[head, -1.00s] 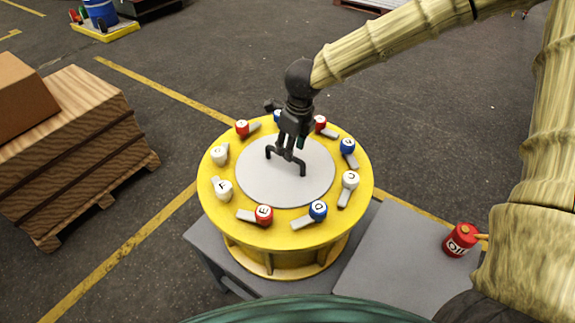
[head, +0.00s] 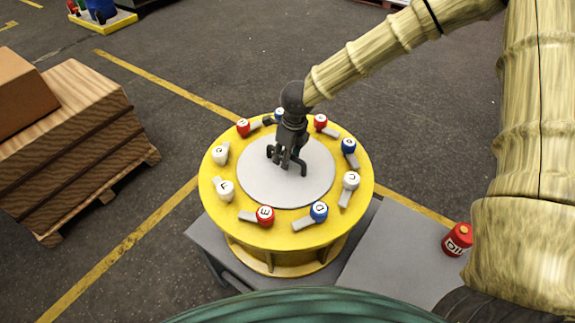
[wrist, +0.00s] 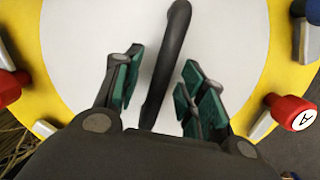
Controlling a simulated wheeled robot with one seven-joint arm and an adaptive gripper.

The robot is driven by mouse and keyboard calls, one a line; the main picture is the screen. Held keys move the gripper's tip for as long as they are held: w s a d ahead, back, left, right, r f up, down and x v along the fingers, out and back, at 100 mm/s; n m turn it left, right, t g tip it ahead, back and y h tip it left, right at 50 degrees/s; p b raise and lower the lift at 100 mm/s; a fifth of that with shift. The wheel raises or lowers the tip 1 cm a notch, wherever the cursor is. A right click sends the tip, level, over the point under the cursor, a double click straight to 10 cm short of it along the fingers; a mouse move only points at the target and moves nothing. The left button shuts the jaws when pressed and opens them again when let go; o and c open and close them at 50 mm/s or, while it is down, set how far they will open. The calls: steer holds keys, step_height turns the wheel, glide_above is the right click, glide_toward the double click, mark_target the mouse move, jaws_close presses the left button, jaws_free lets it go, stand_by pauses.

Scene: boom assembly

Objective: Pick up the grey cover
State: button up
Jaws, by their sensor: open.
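The grey cover (head: 262,184) is a round light-grey disc set in the middle of a yellow round drum. It also fills much of the wrist view (wrist: 80,60). A dark arched handle (wrist: 168,65) stands on it, and part of that handle shows in the head view (head: 303,168). My gripper (head: 285,165) is over the middle of the cover, pointing down. In the wrist view my gripper (wrist: 158,95) is open, with its green-padded fingers on either side of the handle. The handle seems apart from both fingers.
Red, blue and white lettered knobs with grey clamps ring the yellow drum (head: 225,222), such as a red one (head: 265,215) and a blue one (head: 319,211). The drum stands on a grey table (head: 385,262). A red oil can (head: 457,239) is at right, a wooden crate (head: 70,140) at left.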

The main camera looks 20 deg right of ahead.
steer(key=shift+a, duration=0.15)
steer(key=shift+w+f, duration=0.2)
steer(key=shift+f, duration=0.05)
steer(key=shift+s, duration=0.1)
steer(key=c, duration=0.9)
jaws_close()
steer(key=shift+w, duration=0.2)
